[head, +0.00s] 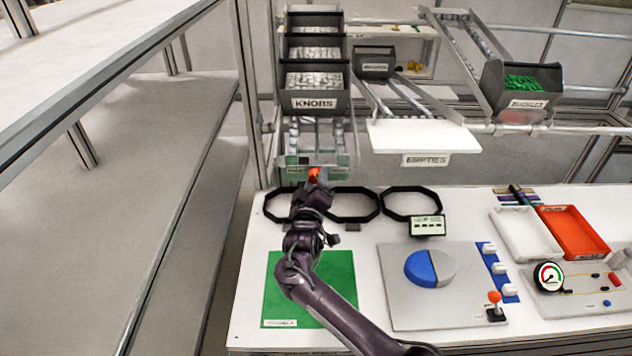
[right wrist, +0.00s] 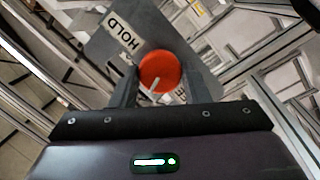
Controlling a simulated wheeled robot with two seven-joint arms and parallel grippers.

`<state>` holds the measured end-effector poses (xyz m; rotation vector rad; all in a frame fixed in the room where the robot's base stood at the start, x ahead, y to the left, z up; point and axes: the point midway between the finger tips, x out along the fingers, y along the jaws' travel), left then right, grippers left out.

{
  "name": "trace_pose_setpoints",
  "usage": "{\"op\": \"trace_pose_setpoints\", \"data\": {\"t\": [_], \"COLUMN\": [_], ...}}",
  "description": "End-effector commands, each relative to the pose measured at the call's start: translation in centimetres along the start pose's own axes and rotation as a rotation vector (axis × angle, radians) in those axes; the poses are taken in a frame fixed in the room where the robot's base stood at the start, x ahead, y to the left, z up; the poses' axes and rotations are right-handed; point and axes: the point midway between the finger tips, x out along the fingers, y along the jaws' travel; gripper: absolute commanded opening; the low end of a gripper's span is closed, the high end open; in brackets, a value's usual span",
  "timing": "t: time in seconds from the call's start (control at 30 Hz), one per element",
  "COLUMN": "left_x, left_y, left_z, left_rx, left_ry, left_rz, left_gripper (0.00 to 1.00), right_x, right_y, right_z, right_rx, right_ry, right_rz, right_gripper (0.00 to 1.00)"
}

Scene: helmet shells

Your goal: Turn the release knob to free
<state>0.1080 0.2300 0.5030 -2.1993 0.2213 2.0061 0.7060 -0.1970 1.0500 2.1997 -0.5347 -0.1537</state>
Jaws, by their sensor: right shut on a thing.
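The release knob is a round orange-red knob (head: 314,174) at the back edge of the table, below the bins. In the right wrist view the knob (right wrist: 160,68) sits on a grey plate (right wrist: 155,28) with a HOLD label (right wrist: 124,33) to its upper left. A white pointer mark on the knob points down towards my gripper. Another label at the knob's lower right is mostly hidden. My right gripper (head: 312,184) reaches across the table and is shut on the knob, a finger on each side (right wrist: 162,84). My left gripper is not in view.
Black octagonal rings (head: 411,190) stand along the table's back, close to my right arm. A green mat (head: 342,270) lies under the arm. A grey board (head: 395,308) with a blue-and-grey disc, a white tray (head: 500,222) and a red tray (head: 555,213) are to the right.

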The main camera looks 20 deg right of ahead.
Motion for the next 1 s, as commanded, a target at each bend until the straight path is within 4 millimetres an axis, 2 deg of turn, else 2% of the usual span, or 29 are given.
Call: {"op": "trace_pose_setpoints", "data": {"t": [0.6,1.0], "left_x": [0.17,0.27], "left_y": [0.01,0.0], "left_z": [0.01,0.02], "left_rx": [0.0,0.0], "left_ry": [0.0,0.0], "left_rz": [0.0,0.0], "left_gripper": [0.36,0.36], "right_x": [-0.02,-0.03], "right_y": [-0.28,-0.35], "right_z": [-0.01,0.01], "right_rx": [-0.299,-0.435], "right_ry": [0.001,0.002], "right_rz": [0.061,0.09], "right_gripper": [0.19,0.19]}}
